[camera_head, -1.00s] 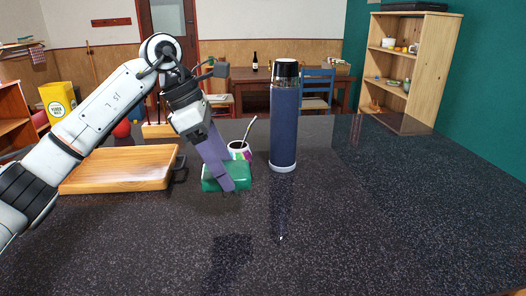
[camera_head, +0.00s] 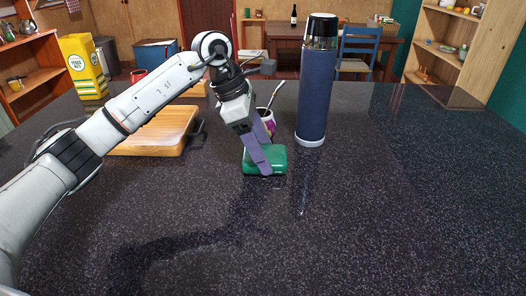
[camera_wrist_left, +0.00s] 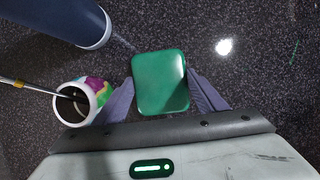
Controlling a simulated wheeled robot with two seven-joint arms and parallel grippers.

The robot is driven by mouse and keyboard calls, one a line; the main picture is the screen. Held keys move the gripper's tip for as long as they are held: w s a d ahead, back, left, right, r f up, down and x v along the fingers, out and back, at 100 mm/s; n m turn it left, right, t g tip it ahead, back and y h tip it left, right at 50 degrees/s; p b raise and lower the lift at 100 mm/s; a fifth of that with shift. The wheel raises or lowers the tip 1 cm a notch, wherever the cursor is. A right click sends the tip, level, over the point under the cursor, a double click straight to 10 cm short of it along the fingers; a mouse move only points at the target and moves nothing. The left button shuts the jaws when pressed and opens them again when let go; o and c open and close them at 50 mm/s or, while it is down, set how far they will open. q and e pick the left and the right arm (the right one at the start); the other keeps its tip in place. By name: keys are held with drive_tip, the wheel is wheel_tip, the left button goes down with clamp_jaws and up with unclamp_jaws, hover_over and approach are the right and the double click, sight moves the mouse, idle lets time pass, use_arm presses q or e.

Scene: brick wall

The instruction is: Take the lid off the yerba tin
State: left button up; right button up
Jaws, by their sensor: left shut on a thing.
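In the left wrist view the lid (camera_wrist_left: 160,82) lies between the two purple fingers. It is over the dark counter, in front of the mate cup; I cannot tell whether it touches the counter. My right gripper is in neither view.
A blue flask (camera_head: 315,95) stands upright right of the lid. A mate cup (camera_head: 269,117) with a metal straw is just behind the lid; it is also close beside it in the wrist view (camera_wrist_left: 75,104). A wooden board (camera_head: 155,131) lies left.

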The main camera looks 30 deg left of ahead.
use_arm(q)
drive_tip(key=shift+f, duration=0.55)
drive_tip(key=shift+f, duration=0.15)
drive_tip(key=o, duration=1.2)
drive_tip(key=v, duration=1.2)
